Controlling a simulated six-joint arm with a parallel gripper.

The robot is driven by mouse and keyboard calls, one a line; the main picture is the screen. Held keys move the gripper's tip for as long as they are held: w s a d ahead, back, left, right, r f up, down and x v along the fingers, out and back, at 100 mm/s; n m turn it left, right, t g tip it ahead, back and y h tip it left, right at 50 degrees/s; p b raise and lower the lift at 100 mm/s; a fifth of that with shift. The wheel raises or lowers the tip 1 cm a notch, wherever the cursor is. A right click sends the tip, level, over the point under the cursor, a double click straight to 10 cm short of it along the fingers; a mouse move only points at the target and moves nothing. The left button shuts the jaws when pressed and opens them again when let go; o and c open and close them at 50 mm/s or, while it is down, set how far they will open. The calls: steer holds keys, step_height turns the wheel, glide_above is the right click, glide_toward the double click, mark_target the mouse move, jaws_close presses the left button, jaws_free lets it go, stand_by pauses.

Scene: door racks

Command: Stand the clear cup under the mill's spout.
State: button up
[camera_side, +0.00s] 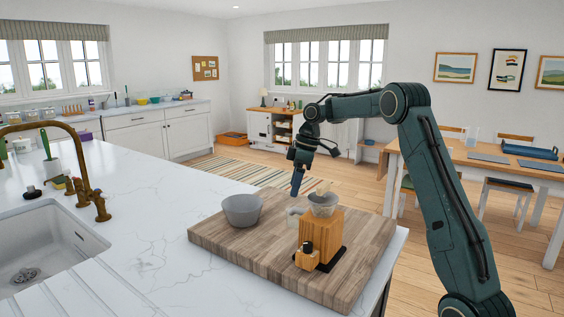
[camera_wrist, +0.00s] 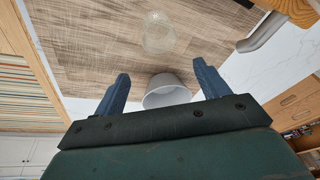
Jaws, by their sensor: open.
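The clear cup (camera_wrist: 159,33) stands on the wooden board in the wrist view, ahead of my fingertips. I cannot make it out surely in the side view, where the mill may hide it. The wooden mill (camera_side: 320,238) stands on the board with a bowl-like hopper (camera_side: 323,204) on top. Its grey spout (camera_side: 296,214) points left; it also shows in the wrist view (camera_wrist: 262,34) at the upper right. My gripper (camera_side: 296,191) is open and empty above the board's far side; its spread fingers show in the wrist view (camera_wrist: 161,71).
A grey bowl (camera_side: 241,210) stands on the left of the board (camera_side: 270,265); in the wrist view the bowl (camera_wrist: 166,92) appears between my fingers, below them. White marble counter lies clear to the left, with a sink (camera_side: 45,245) and brass tap (camera_side: 85,180) beyond.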

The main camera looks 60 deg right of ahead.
mark_target(290, 226)
steer(key=n, duration=0.2)
steer(key=s+d+f+n+y, duration=0.1)
steer(key=n, duration=0.2)
steer(key=f+n+y, duration=0.1)
steer(key=n, duration=0.1)
steer(key=shift+s+d, duration=0.35)
steer(key=shift+s, duration=0.05)
steer(key=shift+a+f, duration=0.1)
steer(key=shift+x, duration=1.15)
steer(key=shift+f, duration=0.1)
steer(key=shift+x, duration=2.35)
steer(key=c, duration=1.2)
